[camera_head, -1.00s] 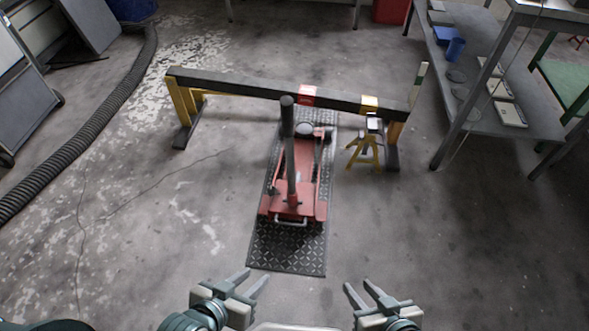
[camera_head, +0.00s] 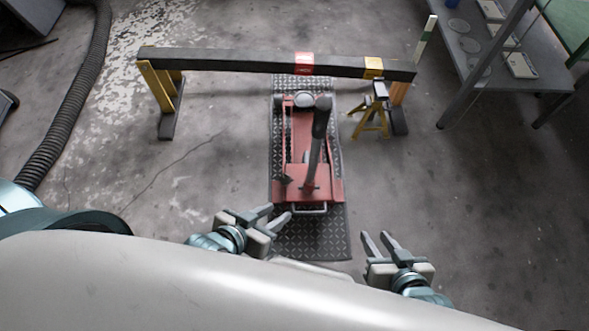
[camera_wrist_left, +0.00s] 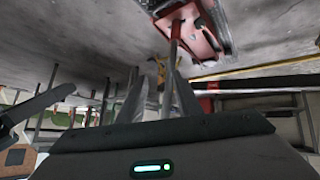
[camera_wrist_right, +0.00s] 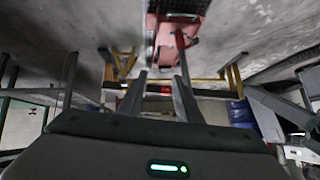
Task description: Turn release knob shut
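A red floor jack (camera_head: 309,182) with an upright dark handle (camera_head: 319,138) stands on a black tread-plate mat (camera_head: 320,238) in front of me. I cannot make out the release knob for certain. My left gripper (camera_head: 278,214) is open and empty, near the left front corner of the jack. My right gripper (camera_head: 377,243) is open and empty, to the right of the mat. The jack also shows upside down in the left wrist view (camera_wrist_left: 197,30) and in the right wrist view (camera_wrist_right: 170,45).
A long dark beam (camera_head: 230,62) on yellow legs spans behind the jack. A yellow jack stand (camera_head: 372,112) stands right of the jack. A grey shelf table (camera_head: 545,75) is at the right, a ribbed hose (camera_head: 75,115) at the left. Floor between is clear.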

